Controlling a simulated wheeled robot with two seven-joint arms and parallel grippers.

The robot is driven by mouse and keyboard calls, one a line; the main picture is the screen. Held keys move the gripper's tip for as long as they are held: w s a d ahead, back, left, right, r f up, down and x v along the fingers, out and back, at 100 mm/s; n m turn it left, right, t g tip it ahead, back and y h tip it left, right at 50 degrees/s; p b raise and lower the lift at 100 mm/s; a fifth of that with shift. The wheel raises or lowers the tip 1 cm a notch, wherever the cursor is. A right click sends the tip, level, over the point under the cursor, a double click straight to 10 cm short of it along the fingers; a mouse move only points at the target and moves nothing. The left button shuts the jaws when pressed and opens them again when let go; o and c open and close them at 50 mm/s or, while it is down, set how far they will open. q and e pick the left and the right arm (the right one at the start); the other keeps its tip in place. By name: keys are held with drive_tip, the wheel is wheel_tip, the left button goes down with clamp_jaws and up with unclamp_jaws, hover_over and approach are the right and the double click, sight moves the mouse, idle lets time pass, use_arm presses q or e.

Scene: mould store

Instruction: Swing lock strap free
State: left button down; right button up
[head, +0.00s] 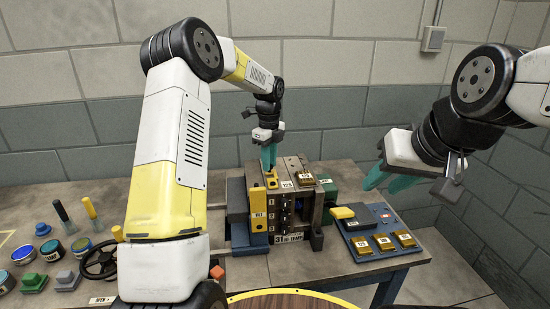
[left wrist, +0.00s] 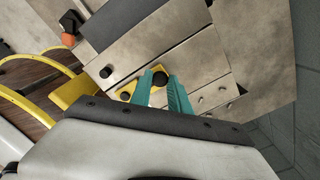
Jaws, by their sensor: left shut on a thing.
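The yellow lock strap (head: 271,181) lies on top of the grey metal mould (head: 295,185) in the middle of the bench. In the left wrist view the strap (left wrist: 127,92) shows partly, with dark round knobs on it. My left gripper (head: 268,166) points down onto the strap, its teal fingers shut on it; they also show in the left wrist view (left wrist: 163,88) and hide part of the strap. My right gripper (head: 388,180) is open and empty, off to the right above the blue panel.
A blue panel (head: 375,240) with yellow blocks lies right of the mould. Coloured knobs, a black handwheel (head: 100,260) and upright handles cover the bench's left side. A green block (head: 328,186) stands behind the mould's right side. A wall is behind the bench.

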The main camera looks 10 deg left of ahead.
use_arm(q)
drive_tip(key=c, duration=1.2)
unclamp_jaws()
drive_tip(key=shift+c, duration=0.2)
wheel_tip(320, 180, up, 8)
drive_tip(key=shift+d+f, duration=0.1)
drive_tip(key=shift+f, duration=0.1)
drive_tip(key=shift+r, duration=0.15)
